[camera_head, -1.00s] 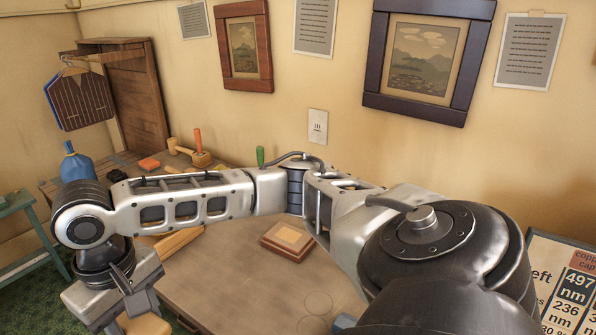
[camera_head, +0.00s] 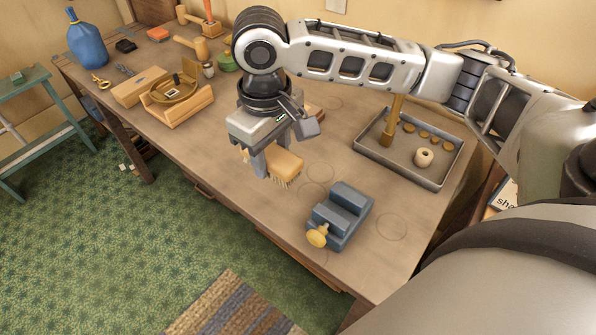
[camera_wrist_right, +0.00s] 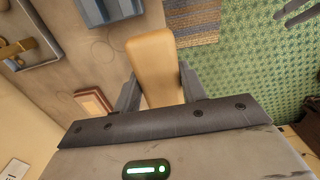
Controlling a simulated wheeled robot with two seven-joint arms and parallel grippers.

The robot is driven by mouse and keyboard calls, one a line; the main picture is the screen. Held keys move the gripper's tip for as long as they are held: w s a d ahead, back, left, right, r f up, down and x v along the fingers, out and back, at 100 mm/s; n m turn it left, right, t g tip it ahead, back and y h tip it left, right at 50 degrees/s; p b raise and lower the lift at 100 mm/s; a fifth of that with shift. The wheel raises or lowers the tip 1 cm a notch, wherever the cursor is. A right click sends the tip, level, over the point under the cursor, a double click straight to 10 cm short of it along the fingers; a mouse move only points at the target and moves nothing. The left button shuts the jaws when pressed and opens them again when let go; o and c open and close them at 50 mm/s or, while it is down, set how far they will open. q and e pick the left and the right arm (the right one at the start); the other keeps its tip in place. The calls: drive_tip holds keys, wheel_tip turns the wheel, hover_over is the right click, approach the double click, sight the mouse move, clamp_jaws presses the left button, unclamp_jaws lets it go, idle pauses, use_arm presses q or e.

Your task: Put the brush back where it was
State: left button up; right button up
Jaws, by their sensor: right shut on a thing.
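The brush (camera_head: 285,164) has a tan wooden back and pale bristles pointing down. My right gripper (camera_head: 270,160) is shut on it and holds it over the front part of the workbench (camera_head: 240,130); whether the bristles touch the top is hard to tell. In the right wrist view the brush (camera_wrist_right: 156,60) sits between the two fingers, its back facing the camera. Faint round outlines show on the bare bench top near the brush.
A blue-grey vise (camera_head: 342,212) stands right of the brush near the front edge. A grey tray (camera_head: 438,182) with a spool (camera_head: 424,158) lies behind. A wooden box with a round dish (camera_head: 175,88) stands left. The bench between box and brush is clear.

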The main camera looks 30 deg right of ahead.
drive_tip(key=a+f+n+b, duration=0.2)
drive_tip(key=a+f+n, duration=0.2)
drive_tip(key=n, duration=0.8)
drive_tip(key=n+b, duration=0.2)
drive_tip(key=n, duration=1.3)
hover_over(281, 200)
drive_tip(key=f, duration=0.7)
drive_tip(key=a+f, duration=0.1)
drive_tip(key=f, duration=0.3)
drive_tip(key=shift+s+f, duration=0.3)
drive_tip(key=shift+f, duration=0.05)
drive_tip(key=shift+w+d+f, duration=0.2)
drive_tip(key=shift+d+f, duration=0.1)
drive_tip(key=shift+f, duration=0.05)
use_arm(q)
drive_tip(key=shift+w+d+f, duration=0.1)
drive_tip(key=shift+d+f, duration=0.1)
drive_tip(key=shift+f, duration=0.3)
drive_tip(key=shift+w+d+f, duration=0.1)
drive_tip(key=shift+d+f, duration=0.05)
drive_tip(key=shift+f, duration=0.35)
use_arm(e)
drive_tip(key=shift+w+d+f, duration=0.1)
drive_tip(key=shift+d+f, duration=0.05)
drive_tip(key=shift+f, duration=0.8)
drive_tip(key=shift+w+d+f, duration=0.1)
drive_tip(key=shift+f, duration=0.8)
